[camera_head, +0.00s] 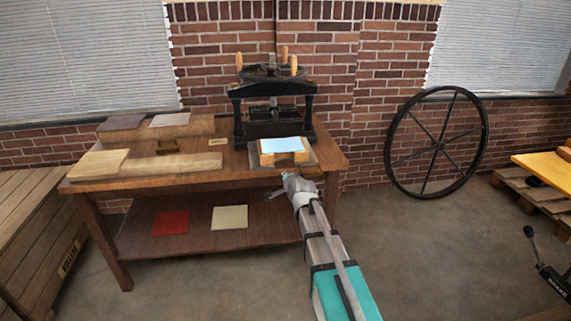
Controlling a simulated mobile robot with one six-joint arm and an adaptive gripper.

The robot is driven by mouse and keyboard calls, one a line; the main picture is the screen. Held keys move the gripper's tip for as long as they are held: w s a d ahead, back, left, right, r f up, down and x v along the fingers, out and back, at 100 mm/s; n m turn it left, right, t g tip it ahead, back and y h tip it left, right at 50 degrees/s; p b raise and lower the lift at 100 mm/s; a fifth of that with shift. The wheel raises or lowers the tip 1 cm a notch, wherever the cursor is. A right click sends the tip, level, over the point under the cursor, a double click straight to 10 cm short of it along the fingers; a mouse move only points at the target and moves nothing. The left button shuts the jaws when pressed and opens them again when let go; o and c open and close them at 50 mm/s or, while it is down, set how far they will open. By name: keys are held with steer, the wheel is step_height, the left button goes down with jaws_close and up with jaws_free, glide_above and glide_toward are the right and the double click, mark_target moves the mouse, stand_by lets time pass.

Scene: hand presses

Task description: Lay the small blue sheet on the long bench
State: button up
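A small light blue sheet (282,145) lies on a wooden block in front of the black hand press (272,112), at the right end of the wooden bench (190,184). Which piece of furniture is the long bench I cannot tell for sure; this one is long, with a lower shelf. My gripper (277,186) is in front of the bench's right front edge, below and apart from the blue sheet in the picture. Its two fingers look spread, with nothing seen between them.
Boards (180,162) and a whitish sheet (170,119) lie on the bench top's left part. A red sheet (170,223) and a cream sheet (230,217) lie on the lower shelf. A crate (32,225) stands left, a spoked wheel (437,143) right. Floor between is clear.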

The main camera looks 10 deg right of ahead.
mark_target(284, 151)
steer(key=w+d+r+m+t+h+b, duration=0.1)
steer(key=w+r+m+t+b, duration=0.1)
steer(key=w+m+t+b, duration=0.1)
steer(key=w+m+t, duration=0.1)
steer(key=w+m, duration=0.1)
steer(key=w, duration=0.1)
steer(key=shift+w+d+b, duration=0.2)
steer(key=shift+d+b, duration=0.15)
steer(key=shift+w+f, duration=0.1)
steer(key=shift+w, duration=4.9)
jaws_close()
